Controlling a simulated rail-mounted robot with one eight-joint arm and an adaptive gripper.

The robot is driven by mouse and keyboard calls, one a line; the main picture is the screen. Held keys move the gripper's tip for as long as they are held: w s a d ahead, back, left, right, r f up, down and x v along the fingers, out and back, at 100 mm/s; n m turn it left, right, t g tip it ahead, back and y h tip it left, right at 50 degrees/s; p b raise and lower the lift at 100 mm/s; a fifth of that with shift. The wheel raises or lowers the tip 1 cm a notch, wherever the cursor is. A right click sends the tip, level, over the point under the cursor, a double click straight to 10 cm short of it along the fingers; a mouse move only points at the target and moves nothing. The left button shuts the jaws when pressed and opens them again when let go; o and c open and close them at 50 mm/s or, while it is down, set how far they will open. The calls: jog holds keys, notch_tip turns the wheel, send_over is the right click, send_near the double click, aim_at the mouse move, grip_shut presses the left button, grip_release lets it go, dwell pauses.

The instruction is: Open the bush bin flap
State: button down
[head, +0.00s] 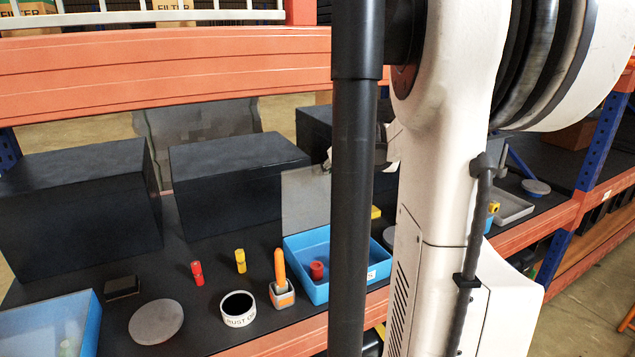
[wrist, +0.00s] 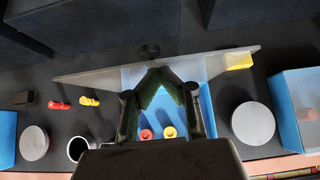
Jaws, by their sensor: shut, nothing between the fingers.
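The blue bin (head: 308,288) stands near the shelf's front edge, partly behind my arm, with a red bush (head: 317,270) inside. The end of a label shows on its front. Its grey translucent flap (head: 305,205) stands raised at the back of the bin. In the wrist view the flap (wrist: 100,74) shows as a thin slanted strip behind the blue bin floor (wrist: 205,90). My gripper (wrist: 160,72) is shut and empty over the bin, its tips close to the flap; I cannot tell whether they touch. A red and a yellow bush show below the fingers.
Left of the bin stand an orange-handled tool in a holder (head: 282,290), a white round cup (head: 238,308) and a grey disc (head: 157,322). Dark boxes (head: 235,180) stand behind. Another blue bin (wrist: 290,110) is at right, beyond a grey disc (wrist: 253,123).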

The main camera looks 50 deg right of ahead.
jog(key=shift+w+d+r, duration=0.1)
jog(key=shift+w+d, duration=0.1)
jog(key=shift+w, duration=0.25)
jog(key=shift+w+d+r, duration=0.1)
jog(key=shift+w+d, duration=0.1)
jog(key=shift+w, duration=0.25)
jog(key=v, duration=0.7)
jog(key=shift+s+r, duration=0.15)
jog(key=shift+r, duration=0.05)
jog(key=shift+a, duration=0.2)
